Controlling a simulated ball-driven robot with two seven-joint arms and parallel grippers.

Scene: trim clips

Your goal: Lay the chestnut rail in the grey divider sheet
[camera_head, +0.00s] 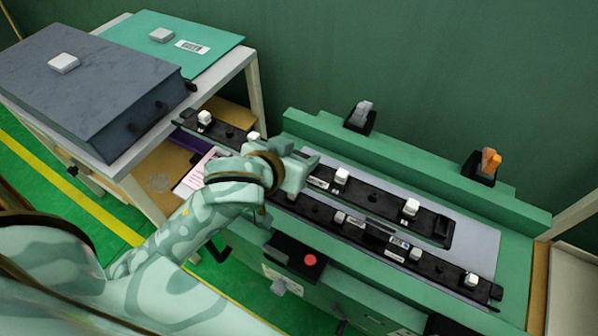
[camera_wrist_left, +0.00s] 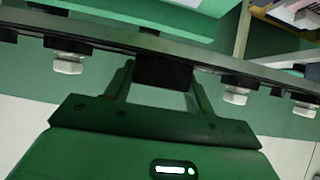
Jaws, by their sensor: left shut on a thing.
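A long dark rail (camera_head: 376,196) with several white clips runs through my left gripper (camera_head: 296,172); its colour looks near black, so I cannot confirm chestnut. The gripper is shut on it near its middle, and the rail (camera_wrist_left: 110,42) crosses the left wrist view, with the jaws (camera_wrist_left: 160,88) around a dark block on it. Its left end reaches toward the shelf. The grey sheet (camera_head: 483,244) lies on the green bench under and beside the rail, partly hidden. I cannot tell whether the rail touches it. My right gripper is out of view.
A second dark rail (camera_head: 438,265) with white clips lies along the bench's front. Two dark holders stand on the back ledge, one with a grey clip (camera_head: 364,110), one with an orange clip (camera_head: 490,160). A dark grey box (camera_head: 90,85) and teal folder (camera_head: 185,35) occupy the left cabinet.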

